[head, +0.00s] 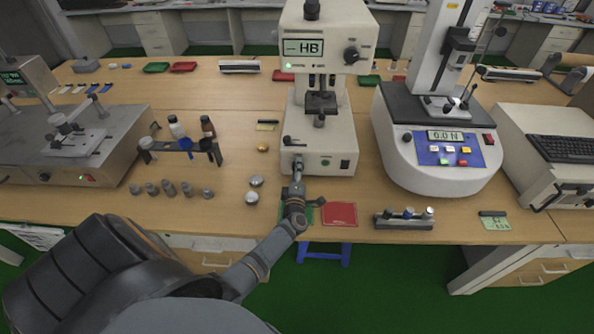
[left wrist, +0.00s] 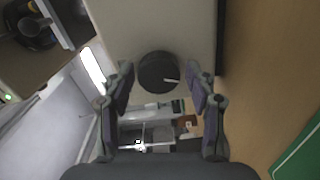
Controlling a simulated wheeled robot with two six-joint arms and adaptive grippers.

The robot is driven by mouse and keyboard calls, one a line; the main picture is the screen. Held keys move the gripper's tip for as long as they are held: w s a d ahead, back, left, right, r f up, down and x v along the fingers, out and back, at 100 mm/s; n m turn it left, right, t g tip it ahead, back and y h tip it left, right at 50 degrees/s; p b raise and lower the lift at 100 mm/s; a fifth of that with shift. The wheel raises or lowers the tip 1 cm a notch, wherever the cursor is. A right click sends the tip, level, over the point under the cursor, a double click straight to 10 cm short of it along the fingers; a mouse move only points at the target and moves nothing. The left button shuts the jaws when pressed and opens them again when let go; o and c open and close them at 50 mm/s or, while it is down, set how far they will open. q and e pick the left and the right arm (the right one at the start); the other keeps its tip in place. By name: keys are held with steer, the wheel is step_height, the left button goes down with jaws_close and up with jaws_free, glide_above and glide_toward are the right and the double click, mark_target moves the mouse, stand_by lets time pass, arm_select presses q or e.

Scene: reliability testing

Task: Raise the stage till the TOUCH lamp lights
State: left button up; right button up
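The hardness tester (head: 325,135) stands upright mid-table, its display (head: 304,48) reading "– HB". A green lamp (head: 287,66) glows on its head beside a second, unlit-looking one; their labels are too small to read. The dark stage (head: 321,103) sits under the tester's head. My left gripper (head: 297,188) is low in front of the tester's base. In the left wrist view its fingers (left wrist: 160,88) are spread on either side of a round black knob (left wrist: 158,72) with a white mark, with visible gaps. My right gripper is not in view.
Several grey metal blocks (head: 170,189) and round discs (head: 256,181) lie left of the gripper. A red mat (head: 340,214) lies to its right, with a sample rack (head: 404,218) beyond. A force tester (head: 435,150) stands right of the hardness tester.

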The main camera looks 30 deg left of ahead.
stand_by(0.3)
arm_select(q)
steer(key=v, duration=1.2)
stand_by(1.6)
